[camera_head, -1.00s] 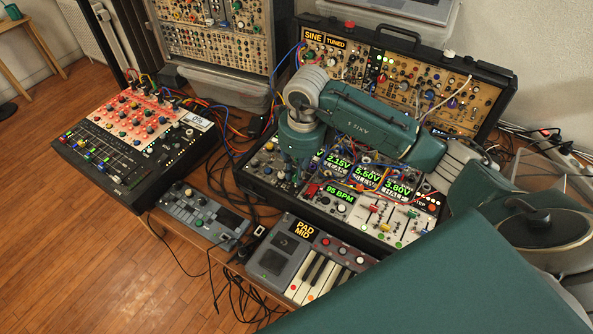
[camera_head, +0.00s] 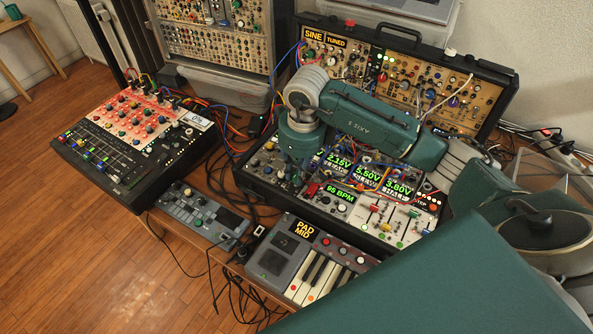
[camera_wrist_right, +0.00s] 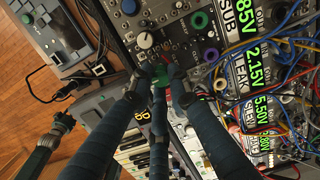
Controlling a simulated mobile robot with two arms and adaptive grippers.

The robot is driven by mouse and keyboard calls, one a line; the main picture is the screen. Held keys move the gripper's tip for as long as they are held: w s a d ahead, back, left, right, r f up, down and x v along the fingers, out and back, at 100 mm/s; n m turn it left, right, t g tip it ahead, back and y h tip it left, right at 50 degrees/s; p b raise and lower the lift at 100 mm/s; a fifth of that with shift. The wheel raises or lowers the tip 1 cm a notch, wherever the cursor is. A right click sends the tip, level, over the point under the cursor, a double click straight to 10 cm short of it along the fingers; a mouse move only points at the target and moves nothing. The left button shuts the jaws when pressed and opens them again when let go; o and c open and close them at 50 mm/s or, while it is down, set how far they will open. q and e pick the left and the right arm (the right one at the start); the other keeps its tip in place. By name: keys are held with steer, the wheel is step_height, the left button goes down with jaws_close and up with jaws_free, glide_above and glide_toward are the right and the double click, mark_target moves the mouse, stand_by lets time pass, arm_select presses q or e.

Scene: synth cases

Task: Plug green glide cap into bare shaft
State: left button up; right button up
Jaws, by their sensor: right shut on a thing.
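My right gripper (camera_wrist_right: 158,82) is shut on the green glide cap (camera_wrist_right: 160,92), which shows as a small green patch between the fingertips in the right wrist view. The fingers cover most of the cap. The fingertips are close over the module panel, beside a white knob (camera_wrist_right: 145,40). In the head view my right arm reaches over the open synth case (camera_head: 262,185) and its wrist points down at the left part of the panel; the cap cannot be made out there. I cannot pick out the bare shaft, and whether the cap touches it is hidden.
Patch cables (camera_wrist_right: 285,60) crowd the modules on the right in the wrist view. A small keyboard (camera_head: 315,262) and a grey device (camera_head: 203,215) lie in front of the case. A mixer (camera_head: 130,140) stands at the left; a second case (camera_head: 420,80) stands behind.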

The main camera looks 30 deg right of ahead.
steer(key=shift+f+b, duration=0.75)
steer(key=shift+f, duration=0.3)
steer(key=o, duration=0.8)
steer(key=shift+r, duration=0.1)
steer(key=r, duration=0.8)
steer(key=s+r, duration=0.1)
steer(key=r, duration=0.2)
steer(key=shift+d+r, duration=0.2)
steer(key=shift+r, duration=0.2)
